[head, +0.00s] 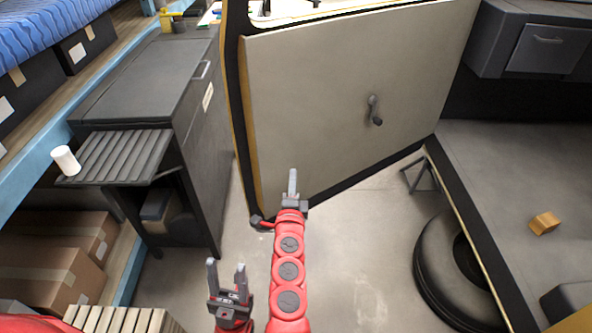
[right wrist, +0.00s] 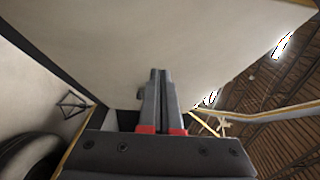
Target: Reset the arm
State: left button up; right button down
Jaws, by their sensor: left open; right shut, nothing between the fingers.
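My right arm is red with dark round joint caps and reaches forward in the head view. Its gripper (head: 292,184) is shut and empty, in front of the lower part of a beige panel (head: 310,100). The right wrist view also shows this gripper (right wrist: 159,85), its two grey fingers together with the pale panel beyond them. I cannot tell whether the fingertips touch the panel. My left gripper (head: 226,272) is at the bottom of the head view, left of the right arm. Its two fingers point up, spread apart and empty.
A dark cabinet (head: 150,80) with a slatted side shelf (head: 118,157) and white cup (head: 65,159) stands left. A tyre (head: 432,262) lies right, beside a grey platform (head: 530,165) with a wooden block (head: 544,223). Grey floor (head: 350,240) is clear between them.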

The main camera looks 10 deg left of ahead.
jog(key=shift+s+f, duration=0.2)
jog(key=shift+s, duration=0.35)
